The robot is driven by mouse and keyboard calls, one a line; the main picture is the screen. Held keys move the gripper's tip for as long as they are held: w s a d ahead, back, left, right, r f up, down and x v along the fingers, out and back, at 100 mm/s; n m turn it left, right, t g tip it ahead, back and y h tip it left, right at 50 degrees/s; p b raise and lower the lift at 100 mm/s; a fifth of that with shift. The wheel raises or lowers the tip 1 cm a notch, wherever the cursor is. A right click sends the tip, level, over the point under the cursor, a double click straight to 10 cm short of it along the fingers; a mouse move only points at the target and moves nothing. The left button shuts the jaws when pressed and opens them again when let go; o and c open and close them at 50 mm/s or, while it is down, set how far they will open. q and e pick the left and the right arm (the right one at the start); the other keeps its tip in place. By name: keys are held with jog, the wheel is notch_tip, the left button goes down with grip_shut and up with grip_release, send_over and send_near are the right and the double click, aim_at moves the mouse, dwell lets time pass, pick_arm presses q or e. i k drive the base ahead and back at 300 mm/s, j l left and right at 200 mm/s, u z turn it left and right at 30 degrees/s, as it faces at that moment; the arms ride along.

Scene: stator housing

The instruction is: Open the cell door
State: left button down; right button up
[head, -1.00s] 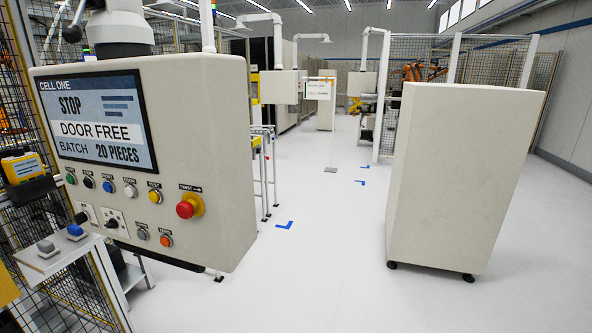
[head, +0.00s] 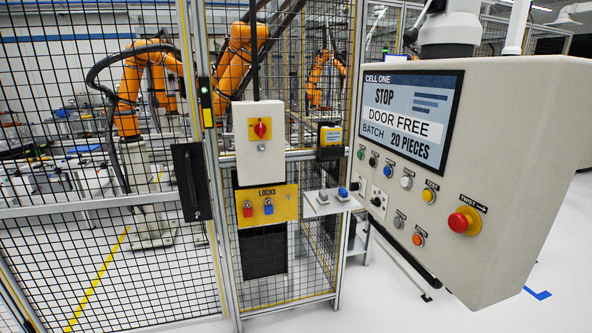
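The cell door (head: 100,222) is a black mesh panel in an aluminium frame at the left, and it looks closed against its post. A black handle plate (head: 191,182) sits at its right edge. A switch with a small green light (head: 206,92) is on the post above the handle. The control panel (head: 500,165) at the right has a screen (head: 412,118) reading "CELL ONE", "STOP", "DOOR FREE" and "BATCH 20 PIECES". Neither of my grippers shows in the head view.
A white box with a red rotary switch (head: 260,129) hangs right of the door. Below it is a yellow "LOCKS" board (head: 267,204) with red and blue padlocks. An orange robot arm (head: 140,85) stands behind the mesh. White floor (head: 400,310) is free at the lower right.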

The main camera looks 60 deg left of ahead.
aim_at(194, 192)
jog(key=u, duration=3.25)
